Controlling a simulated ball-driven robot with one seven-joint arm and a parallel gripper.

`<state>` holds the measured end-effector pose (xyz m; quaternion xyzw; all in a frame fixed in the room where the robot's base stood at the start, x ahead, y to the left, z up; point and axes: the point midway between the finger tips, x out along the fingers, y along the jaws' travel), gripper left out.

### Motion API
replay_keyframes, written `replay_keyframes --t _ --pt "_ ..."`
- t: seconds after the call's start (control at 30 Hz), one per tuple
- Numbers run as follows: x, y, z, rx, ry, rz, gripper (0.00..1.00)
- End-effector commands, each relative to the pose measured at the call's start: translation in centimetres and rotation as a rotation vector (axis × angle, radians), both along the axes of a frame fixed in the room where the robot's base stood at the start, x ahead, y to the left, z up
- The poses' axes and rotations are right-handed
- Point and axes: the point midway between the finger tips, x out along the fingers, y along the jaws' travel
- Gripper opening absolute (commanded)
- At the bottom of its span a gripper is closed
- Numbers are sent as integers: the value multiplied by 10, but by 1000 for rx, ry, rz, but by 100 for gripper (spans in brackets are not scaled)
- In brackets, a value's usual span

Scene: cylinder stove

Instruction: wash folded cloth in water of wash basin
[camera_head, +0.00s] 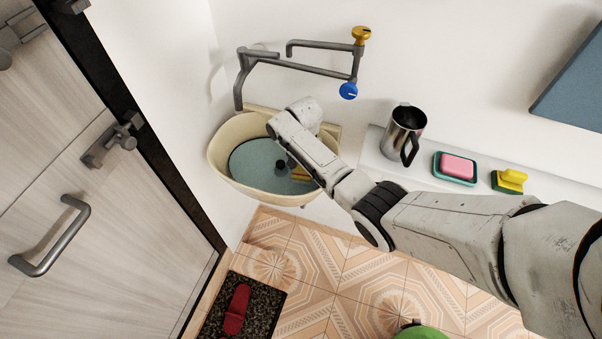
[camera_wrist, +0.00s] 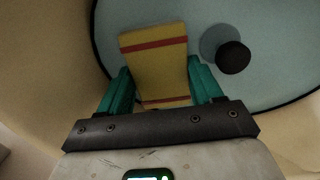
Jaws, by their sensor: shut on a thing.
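The folded cloth (camera_wrist: 153,45) is yellow with red stripes. My gripper (camera_wrist: 160,75) is shut on it, with a teal finger at each side in the wrist view. A yellow bit of the cloth (camera_head: 300,174) shows below my wrist in the head view. The cream wash basin (camera_head: 216,157) hangs in the wall corner and holds blue-grey water (camera_head: 250,160). The cloth and gripper are inside the basin, at its right side in the head view. I cannot tell how deep the cloth is in the water. My arm hides part of the basin and most of the gripper.
A dark round knob (camera_wrist: 233,57) stands near the cloth. Taps with yellow (camera_head: 361,35) and blue (camera_head: 348,91) handles are above the basin. A metal jug (camera_head: 404,132), pink soap (camera_head: 458,166) and a yellow-green sponge (camera_head: 510,180) stand on the shelf at right. A door (camera_head: 60,160) is at left.

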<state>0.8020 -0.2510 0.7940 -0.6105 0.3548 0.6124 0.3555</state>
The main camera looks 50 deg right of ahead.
Motion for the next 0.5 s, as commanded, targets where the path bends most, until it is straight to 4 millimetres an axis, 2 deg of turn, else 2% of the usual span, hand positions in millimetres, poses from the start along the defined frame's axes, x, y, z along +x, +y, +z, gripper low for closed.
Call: replay_keyframes --t 0.5 --pt "-11 32 3 1 0 1 41"
